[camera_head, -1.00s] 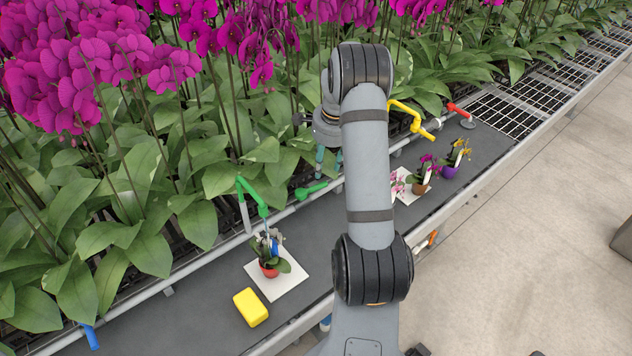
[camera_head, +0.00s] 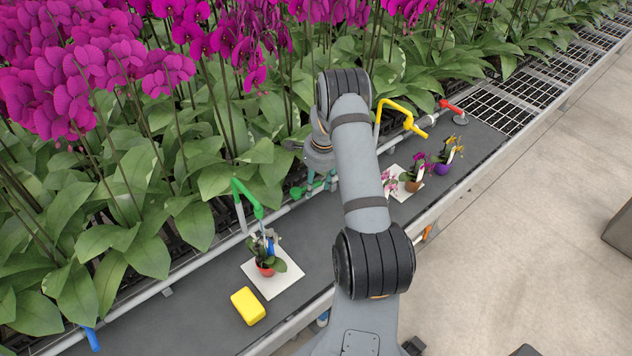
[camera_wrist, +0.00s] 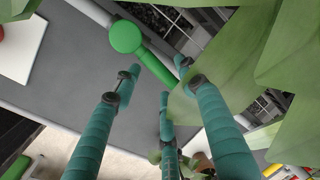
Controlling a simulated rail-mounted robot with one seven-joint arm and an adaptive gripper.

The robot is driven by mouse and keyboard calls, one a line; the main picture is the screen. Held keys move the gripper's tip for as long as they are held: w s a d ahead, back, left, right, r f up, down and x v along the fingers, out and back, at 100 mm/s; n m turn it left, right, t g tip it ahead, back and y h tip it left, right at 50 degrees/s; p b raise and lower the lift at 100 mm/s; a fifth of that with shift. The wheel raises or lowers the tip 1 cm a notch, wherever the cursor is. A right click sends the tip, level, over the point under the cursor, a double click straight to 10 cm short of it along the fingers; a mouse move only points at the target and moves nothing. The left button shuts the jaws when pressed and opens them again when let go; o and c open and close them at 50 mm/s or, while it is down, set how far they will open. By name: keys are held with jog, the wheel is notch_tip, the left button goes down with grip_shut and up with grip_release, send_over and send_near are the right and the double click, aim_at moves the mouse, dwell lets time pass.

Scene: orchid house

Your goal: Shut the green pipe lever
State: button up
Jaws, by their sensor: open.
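The green pipe lever (camera_head: 296,193) sits on the rail pipe behind the bench, partly hidden by my gripper in the head view. In the wrist view, its round knob end (camera_wrist: 126,37) is at the upper middle, with its bar running down to the right between two fingertips. My gripper (camera_head: 319,182) has teal fingers and is right beside the lever. In the wrist view my gripper (camera_wrist: 157,76) has its fingers spread, with nothing held. A leaf covers part of the right finger there. I cannot tell whether a finger touches the lever.
A green spout (camera_head: 248,196) stands left of the lever, above a red-potted plant (camera_head: 265,268) on a white mat (camera_head: 285,283). A yellow block (camera_head: 248,306) lies nearby. A yellow spout (camera_head: 402,112), a red lever (camera_head: 450,106) and potted orchids are to the right. Large leaves crowd the back.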

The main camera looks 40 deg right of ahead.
jog(key=shift+c, duration=0.9)
grip_shut()
